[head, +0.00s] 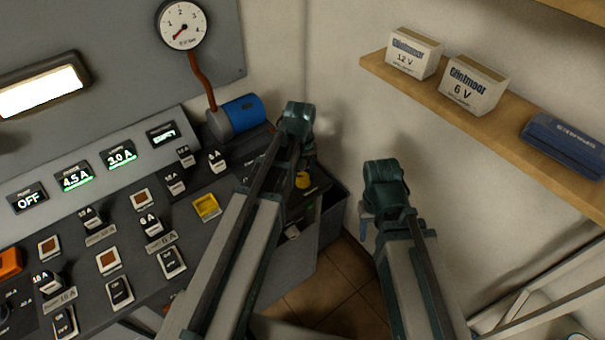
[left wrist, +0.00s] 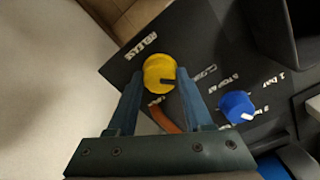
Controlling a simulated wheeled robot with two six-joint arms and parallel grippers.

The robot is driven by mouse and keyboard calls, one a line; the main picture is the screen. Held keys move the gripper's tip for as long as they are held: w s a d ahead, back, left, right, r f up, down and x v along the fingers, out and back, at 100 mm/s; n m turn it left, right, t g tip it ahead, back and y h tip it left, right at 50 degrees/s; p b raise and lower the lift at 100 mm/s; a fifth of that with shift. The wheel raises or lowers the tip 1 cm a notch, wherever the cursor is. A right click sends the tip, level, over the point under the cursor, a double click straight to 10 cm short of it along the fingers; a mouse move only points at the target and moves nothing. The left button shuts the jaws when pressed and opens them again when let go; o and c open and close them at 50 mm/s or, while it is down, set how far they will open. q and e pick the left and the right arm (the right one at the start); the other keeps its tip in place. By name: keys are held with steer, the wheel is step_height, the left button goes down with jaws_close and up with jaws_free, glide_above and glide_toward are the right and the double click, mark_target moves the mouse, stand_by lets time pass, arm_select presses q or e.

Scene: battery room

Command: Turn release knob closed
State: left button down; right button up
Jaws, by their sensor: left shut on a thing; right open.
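The yellow release knob (left wrist: 159,70) sits on a dark panel in the left wrist view, with a dark pointer mark toward its lower right. An orange arc runs below the knob. It also shows in the head view (head: 303,180), partly hidden by my left wrist. My left gripper (left wrist: 156,88) is shut on the knob, one finger on each side.
A blue knob (left wrist: 236,106) with a white pointer is right of the yellow one. A blue cylinder (head: 243,112) and a pressure gauge (head: 182,25) are behind the switch console (head: 190,235). A wooden shelf (head: 455,105) with boxes is on the right wall.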

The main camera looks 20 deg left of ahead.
mark_target(301, 176)
arm_select(q)
steer(key=shift+c, duration=1.5)
jaws_free()
steer(key=shift+r, duration=0.1)
step_height(301, 176, up, 14)
steer(key=p, duration=1.3)
steer(key=shift+a+f+p, duration=0.2)
steer(key=shift+p, duration=0.2)
steer(key=s+d+f+m+y+b, duration=0.1)
steer(key=s+d+f+m+b, duration=0.2)
steer(key=s+d+m, duration=0.4)
steer(key=s+d, duration=0.3)
steer(key=s, duration=0.4)
steer(key=shift+d+f+m+y+b, duration=0.3)
steer(key=shift+d+f+b, duration=0.05)
steer(key=shift+b, duration=0.05)
